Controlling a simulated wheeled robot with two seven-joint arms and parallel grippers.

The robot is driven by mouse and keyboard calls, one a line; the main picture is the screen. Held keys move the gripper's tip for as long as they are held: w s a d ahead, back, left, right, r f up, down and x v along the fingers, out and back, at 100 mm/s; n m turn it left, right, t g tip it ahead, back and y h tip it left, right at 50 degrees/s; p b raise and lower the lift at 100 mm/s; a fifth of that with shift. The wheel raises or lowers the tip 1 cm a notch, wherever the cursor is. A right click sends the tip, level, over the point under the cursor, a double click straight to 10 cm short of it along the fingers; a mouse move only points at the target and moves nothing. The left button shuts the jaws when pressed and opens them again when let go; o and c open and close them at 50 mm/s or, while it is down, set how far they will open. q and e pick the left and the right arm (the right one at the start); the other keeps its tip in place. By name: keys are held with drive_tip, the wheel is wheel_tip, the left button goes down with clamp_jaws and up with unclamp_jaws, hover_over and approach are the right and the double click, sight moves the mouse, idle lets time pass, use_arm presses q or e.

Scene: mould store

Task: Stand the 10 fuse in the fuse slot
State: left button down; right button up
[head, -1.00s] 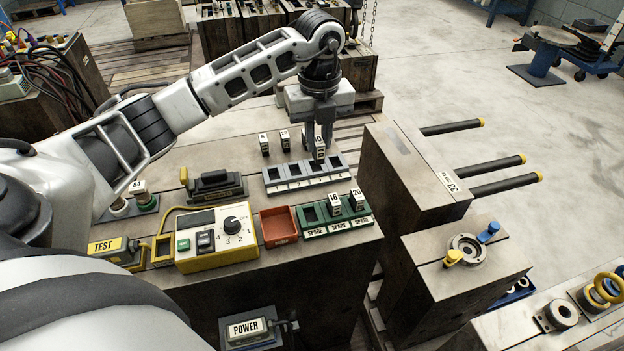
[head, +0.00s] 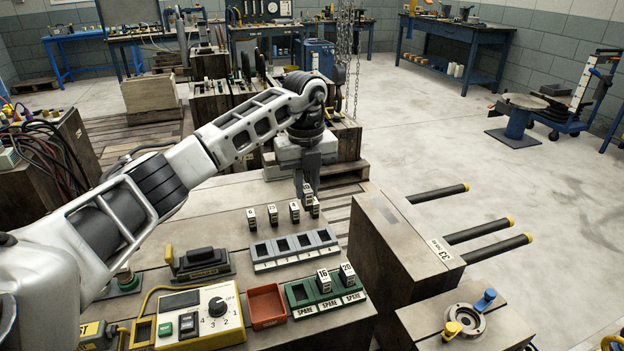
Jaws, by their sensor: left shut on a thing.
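My left gripper (head: 307,184) points down beyond the far right corner of the grey slot block. It is shut on a small dark fuse with a pale label (head: 308,192); its number is too small to read surely. Several similar fuses stand in a row behind the block, at the left (head: 251,218), in the middle (head: 294,211) and at the right (head: 315,208). The held fuse overlaps the rightmost one in the picture; I cannot tell whether they touch. The grey slot block (head: 296,262) has a row of slots that look empty. My right gripper is not in view.
A green spare block (head: 328,303) holds the 16 fuse (head: 323,280) and the 20 fuse (head: 346,276); its left slot is empty. A red tray (head: 267,305), a yellow tester (head: 200,318) and a black-handled device (head: 201,262) stand near. A wooden block with bars (head: 408,245) stands right.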

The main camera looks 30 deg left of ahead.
use_arm(q)
drive_tip(key=s+a+f, duration=0.2)
drive_tip(key=f, duration=0.1)
drive_tip(key=s+a+f, duration=0.3)
drive_tip(key=s+a+f+b, duration=0.1)
drive_tip(key=s+a+f, duration=0.1)
drive_tip(key=f, duration=0.1)
drive_tip(key=shift+s+a, duration=0.2)
drive_tip(key=shift+a, duration=0.05)
drive_tip(key=shift+f, duration=0.4)
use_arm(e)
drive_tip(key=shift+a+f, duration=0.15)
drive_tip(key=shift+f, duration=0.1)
use_arm(q)
drive_tip(key=shift+f, duration=0.15)
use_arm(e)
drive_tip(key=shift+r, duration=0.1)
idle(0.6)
use_arm(q)
drive_tip(key=shift+f+b, duration=0.55)
drive_tip(key=shift+f, duration=0.4)
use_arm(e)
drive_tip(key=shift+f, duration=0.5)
